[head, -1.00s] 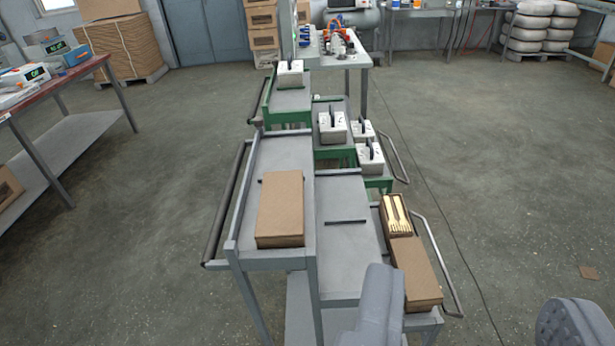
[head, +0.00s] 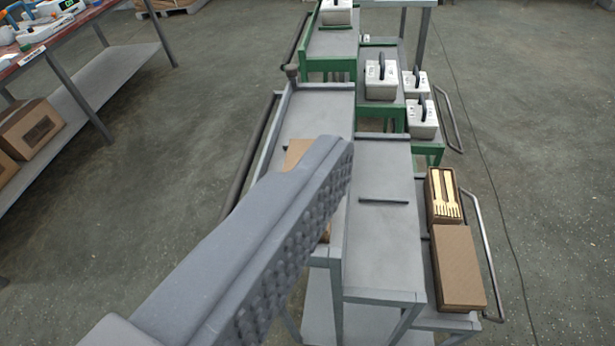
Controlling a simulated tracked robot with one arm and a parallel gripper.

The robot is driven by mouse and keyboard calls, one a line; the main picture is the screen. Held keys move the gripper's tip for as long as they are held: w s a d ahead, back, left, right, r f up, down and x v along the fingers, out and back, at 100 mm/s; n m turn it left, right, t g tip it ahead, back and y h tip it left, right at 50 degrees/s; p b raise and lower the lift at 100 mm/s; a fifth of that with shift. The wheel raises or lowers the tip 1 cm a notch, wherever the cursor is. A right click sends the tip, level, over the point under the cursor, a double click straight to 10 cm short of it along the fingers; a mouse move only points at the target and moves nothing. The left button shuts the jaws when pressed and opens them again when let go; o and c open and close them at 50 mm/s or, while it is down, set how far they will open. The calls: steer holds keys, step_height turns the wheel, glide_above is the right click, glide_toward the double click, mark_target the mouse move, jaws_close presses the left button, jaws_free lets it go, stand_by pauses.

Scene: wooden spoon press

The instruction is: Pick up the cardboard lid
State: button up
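A brown cardboard piece (head: 298,152), box or lid, lies on the left grey cart top, mostly hidden behind my gripper. Another closed brown cardboard piece (head: 458,267) lies on the lower right shelf. Just behind it stands an open cardboard box (head: 443,194) with pale wooden forks. I cannot tell which piece is the lid. One grey finger of my gripper (head: 335,170) reaches across from the lower left. Its bumpy pad faces right, bare, with nothing against it. The other finger is out of view. I cannot tell how far the finger is above the left piece.
Stepped grey carts (head: 385,255) fill the middle, with a handrail (head: 484,245) at right. Behind, green-edged carts carry several white boxes with black handles (head: 381,80). A table (head: 90,95) with a lower shelf stands at left.

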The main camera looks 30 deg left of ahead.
steer(key=w+a+f+n+g+y+p, duration=0.1)
steer(key=w+a+f+p, duration=0.5)
steer(key=w+a+f, duration=0.4)
steer(key=s+a+f+n+g+y+p, duration=0.1)
steer(key=s+a+f+p, duration=0.2)
steer(key=f, duration=0.5)
steer(key=a+f+n+y+p, duration=0.1)
steer(key=a+f+y+p, duration=0.2)
steer(key=f, duration=0.6)
steer(key=shift+h, duration=0.6)
steer(key=x, duration=0.8)
steer(key=shift+w+d+f, duration=0.1)
steer(key=shift+w+d, duration=0.05)
steer(key=shift+d, duration=0.05)
steer(key=shift+b+x, duration=0.6)
steer(key=shift+x, duration=1.95)
steer(key=shift+w+d, duration=0.1)
steer(key=shift+d, duration=0.05)
steer(key=c, duration=0.9)
